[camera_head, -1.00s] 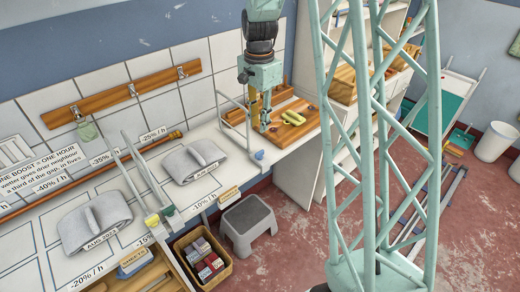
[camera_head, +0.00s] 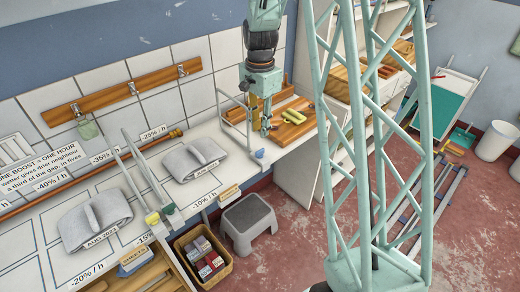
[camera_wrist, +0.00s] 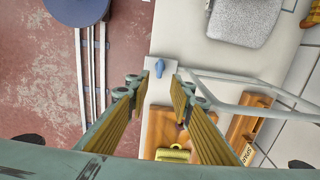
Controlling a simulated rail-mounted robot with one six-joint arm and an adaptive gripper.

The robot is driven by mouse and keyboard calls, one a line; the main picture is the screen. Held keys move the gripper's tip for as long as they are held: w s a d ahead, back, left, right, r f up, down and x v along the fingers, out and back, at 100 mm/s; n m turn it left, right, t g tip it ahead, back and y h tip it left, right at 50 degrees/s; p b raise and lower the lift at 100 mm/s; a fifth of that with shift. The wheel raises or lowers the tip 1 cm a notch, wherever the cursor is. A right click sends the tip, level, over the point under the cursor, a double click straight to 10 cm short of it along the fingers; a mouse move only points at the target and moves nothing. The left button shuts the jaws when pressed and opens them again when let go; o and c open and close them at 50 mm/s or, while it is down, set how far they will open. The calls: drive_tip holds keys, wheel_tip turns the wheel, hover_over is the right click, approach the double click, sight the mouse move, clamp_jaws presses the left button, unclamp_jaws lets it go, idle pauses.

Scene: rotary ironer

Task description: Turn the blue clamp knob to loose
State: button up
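The blue clamp knob (camera_head: 259,154) sits on the front edge of the white counter, at the foot of a metal frame. In the wrist view the blue knob (camera_wrist: 160,67) shows on a light plate, just beyond and between the fingertips. My gripper (camera_head: 265,128) points down above the wooden board, a little behind and right of the knob. In the wrist view my gripper (camera_wrist: 155,84) is open, its two ribbed yellow fingers apart with nothing between them. It does not touch the knob.
The metal frame (camera_wrist: 260,88) stands close to my right finger in the wrist view. A wooden board (camera_head: 298,132) with a yellow-green item (camera_head: 293,116) lies behind. A grey folded cloth (camera_head: 195,160) lies left. A step stool (camera_head: 248,222) stands below on the floor.

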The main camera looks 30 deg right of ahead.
sight(260, 150)
drive_tip(key=shift+f+b, duration=0.3)
drive_tip(key=shift+f, duration=5.15)
drive_tip(key=shift+c, duration=0.9)
clamp_jaws()
